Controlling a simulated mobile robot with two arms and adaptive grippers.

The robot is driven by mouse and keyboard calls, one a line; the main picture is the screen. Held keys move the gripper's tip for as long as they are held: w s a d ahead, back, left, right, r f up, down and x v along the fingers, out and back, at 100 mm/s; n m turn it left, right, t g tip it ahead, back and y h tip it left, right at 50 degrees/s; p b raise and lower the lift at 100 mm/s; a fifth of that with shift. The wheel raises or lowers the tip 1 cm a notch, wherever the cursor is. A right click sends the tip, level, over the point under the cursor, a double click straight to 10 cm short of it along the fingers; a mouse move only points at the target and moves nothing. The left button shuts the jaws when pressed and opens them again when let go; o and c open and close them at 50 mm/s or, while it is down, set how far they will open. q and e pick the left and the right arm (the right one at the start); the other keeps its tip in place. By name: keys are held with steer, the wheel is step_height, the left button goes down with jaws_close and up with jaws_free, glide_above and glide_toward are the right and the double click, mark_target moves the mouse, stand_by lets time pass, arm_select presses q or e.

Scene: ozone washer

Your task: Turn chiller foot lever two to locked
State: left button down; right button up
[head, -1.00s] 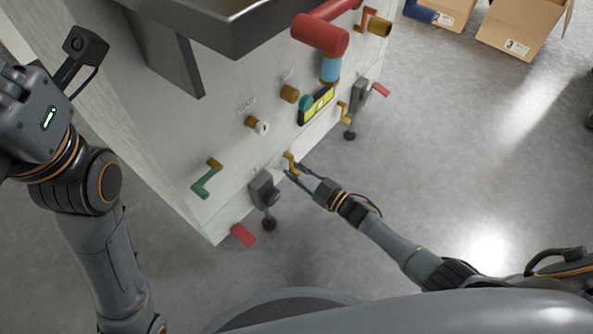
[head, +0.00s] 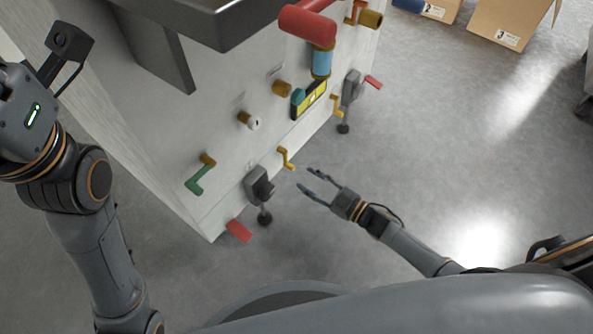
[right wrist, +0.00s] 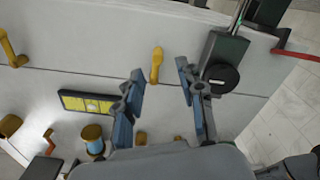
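Low on the pale machine's front, a small yellow crank lever (head: 286,158) sits beside a grey foot bracket (head: 258,184). A second yellow lever (head: 336,106) is near the far foot bracket (head: 351,88). Which one is lever two, I cannot tell from labels. My right gripper (head: 306,178) is open and empty, just off the panel to the right of the nearer lever, not touching it. In the right wrist view, the nearer yellow lever (right wrist: 156,65) shows between the spread fingers (right wrist: 160,76). My left arm is at the left; its fingers are out of frame.
Red foot pieces (head: 239,231) stick out at the machine's base. A green lever (head: 195,180), a white-faced knob (head: 251,122), a yellow-black level panel (head: 310,99) and a large red handle (head: 308,23) are above. Cardboard boxes (head: 505,25) stand at the back.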

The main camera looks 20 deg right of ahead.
steer(key=shift+v, duration=2.15)
